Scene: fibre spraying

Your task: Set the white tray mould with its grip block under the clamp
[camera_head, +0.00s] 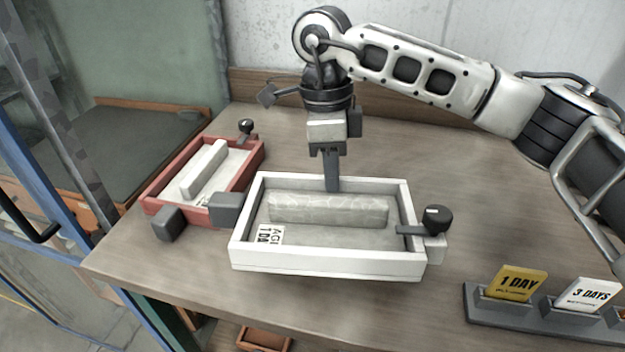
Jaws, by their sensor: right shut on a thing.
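The white tray mould (330,264) sits on the table, apparently flat, with a long pale grey bar and a small label inside. A clamp with a black knob (437,219) stands at its right wall, its short dark arm reaching inward over the wall. A pale block (435,250) shows below the knob at the tray's right end; I cannot tell whether it is the grip block. My right gripper (332,181) points down at the tray's back wall and is shut on the tray there; its fingertips are partly hidden. My left gripper is not in view.
A red tray (160,205) with a pale bar and its own black knob (246,126) lies at the left. Two dark grey blocks (168,223) (226,208) stand by it. A rack (475,305) with day cards is at front right. Table behind is clear.

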